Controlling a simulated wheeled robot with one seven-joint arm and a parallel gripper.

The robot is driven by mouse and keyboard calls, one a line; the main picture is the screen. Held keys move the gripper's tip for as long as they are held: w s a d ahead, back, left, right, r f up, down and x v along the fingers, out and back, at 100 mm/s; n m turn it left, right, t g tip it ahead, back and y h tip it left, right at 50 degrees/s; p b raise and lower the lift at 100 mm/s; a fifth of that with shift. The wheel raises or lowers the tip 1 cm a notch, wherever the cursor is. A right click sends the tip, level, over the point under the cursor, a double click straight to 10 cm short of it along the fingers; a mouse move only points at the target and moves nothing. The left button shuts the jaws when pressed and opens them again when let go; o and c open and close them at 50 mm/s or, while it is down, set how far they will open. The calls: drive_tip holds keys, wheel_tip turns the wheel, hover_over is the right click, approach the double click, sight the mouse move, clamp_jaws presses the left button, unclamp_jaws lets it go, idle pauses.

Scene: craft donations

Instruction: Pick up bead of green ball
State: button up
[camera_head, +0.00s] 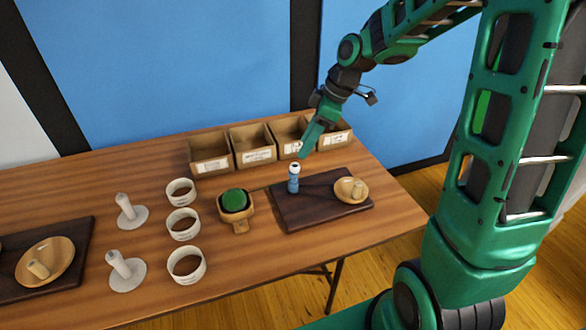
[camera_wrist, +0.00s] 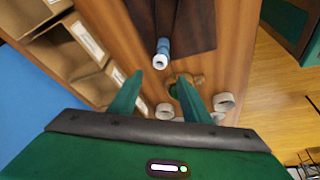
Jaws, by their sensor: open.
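A dark board (camera_head: 322,214) with a wooden dish (camera_head: 342,198) lies right of the holder. Open boxes (camera_head: 210,166) line the back edge. White rings (camera_head: 182,234) and white posts on round bases (camera_head: 119,263) stand to the left. Another dark board (camera_head: 75,270) is farther left.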

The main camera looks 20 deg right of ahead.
sight(295, 168)
drive_tip(key=shift+x, duration=4)
drive_tip(key=shift+d, duration=0.1)
drive_tip(key=c, duration=1.1)
